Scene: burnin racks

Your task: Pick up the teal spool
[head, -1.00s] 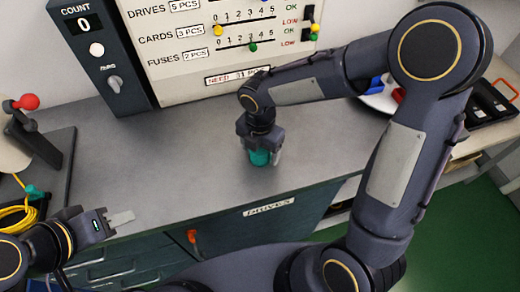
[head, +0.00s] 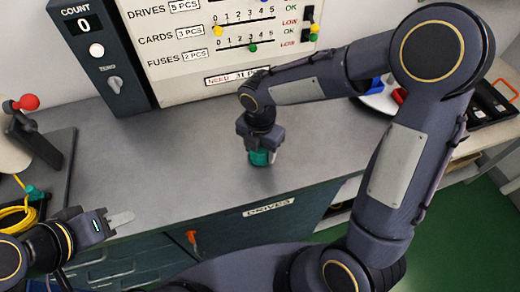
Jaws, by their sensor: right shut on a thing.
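The teal spool (head: 259,159) stands on the grey counter (head: 180,165) near its middle, below the panel. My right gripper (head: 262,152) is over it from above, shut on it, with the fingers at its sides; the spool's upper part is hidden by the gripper. I cannot tell whether the spool touches the counter. My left gripper (head: 120,219) is at the lower left, by the counter's front edge, away from the spool. Its fingers are seen from the side, so its opening is unclear.
A panel with sliders (head: 190,60) and a count box (head: 90,50) stand at the back. A red-knobbed device (head: 32,130) and a yellow cable coil (head: 15,218) are at the left. A black tray (head: 492,105) lies at the right. The counter left of the spool is clear.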

